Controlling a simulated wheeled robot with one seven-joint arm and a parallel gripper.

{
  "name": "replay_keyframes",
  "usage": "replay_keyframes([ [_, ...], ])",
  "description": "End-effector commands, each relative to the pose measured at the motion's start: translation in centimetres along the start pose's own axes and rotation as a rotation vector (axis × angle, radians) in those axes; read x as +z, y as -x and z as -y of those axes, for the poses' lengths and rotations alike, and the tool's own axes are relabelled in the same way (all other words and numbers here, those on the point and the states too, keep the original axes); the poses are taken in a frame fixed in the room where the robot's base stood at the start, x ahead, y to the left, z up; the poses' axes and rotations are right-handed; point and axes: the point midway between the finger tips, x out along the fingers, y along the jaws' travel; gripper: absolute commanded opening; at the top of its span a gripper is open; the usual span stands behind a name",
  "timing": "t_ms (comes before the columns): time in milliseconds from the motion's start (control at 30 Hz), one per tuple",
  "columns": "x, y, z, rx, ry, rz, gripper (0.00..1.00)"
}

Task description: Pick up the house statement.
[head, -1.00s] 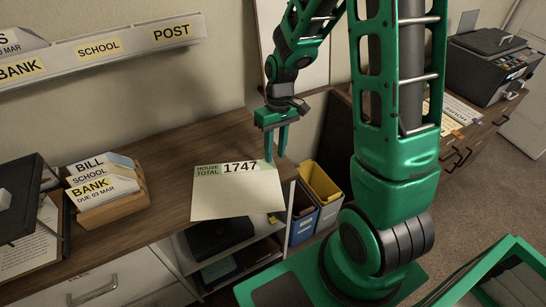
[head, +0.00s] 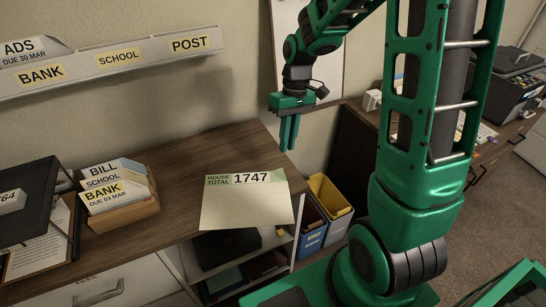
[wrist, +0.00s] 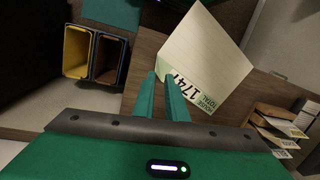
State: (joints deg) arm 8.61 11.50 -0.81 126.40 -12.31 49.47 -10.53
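The house statement (head: 244,209) is a pale sheet with a green label reading "HOUSE TOTAL" and the number 1747. It lies flat at the right end of the wooden desk (head: 160,228), its lower part sticking out past the front edge. It also shows in the wrist view (wrist: 208,55). My gripper (head: 289,147) is above the desk's right end, beyond the sheet's upper right corner. Its two fingers point down with a narrow gap between them and nothing held.
A wooden card holder (head: 125,218) with bill, school and bank cards stands left on the desk. A wall rack (head: 120,62) hangs above. Blue and yellow bins (head: 328,197) stand right of the desk. Open shelves lie below the sheet.

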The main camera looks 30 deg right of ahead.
Motion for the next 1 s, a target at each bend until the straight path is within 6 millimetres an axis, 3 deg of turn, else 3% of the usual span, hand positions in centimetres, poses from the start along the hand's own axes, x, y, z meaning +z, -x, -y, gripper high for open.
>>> replay_keyframes([
  [200,-1.4,-0.2,-2.6,-0.176,0.137,0.009,0.12],
  [400,-1.7,0.0,-4.6,-0.282,0.252,-0.006,0.12],
  [533,-1.6,-0.8,-4.5,-0.301,0.276,-0.008,0.12],
  [800,-1.4,-4.4,-3.4,-0.299,0.274,-0.007,0.12],
  [1000,-1.4,-5.5,-3.0,-0.298,0.275,-0.008,0.12],
])
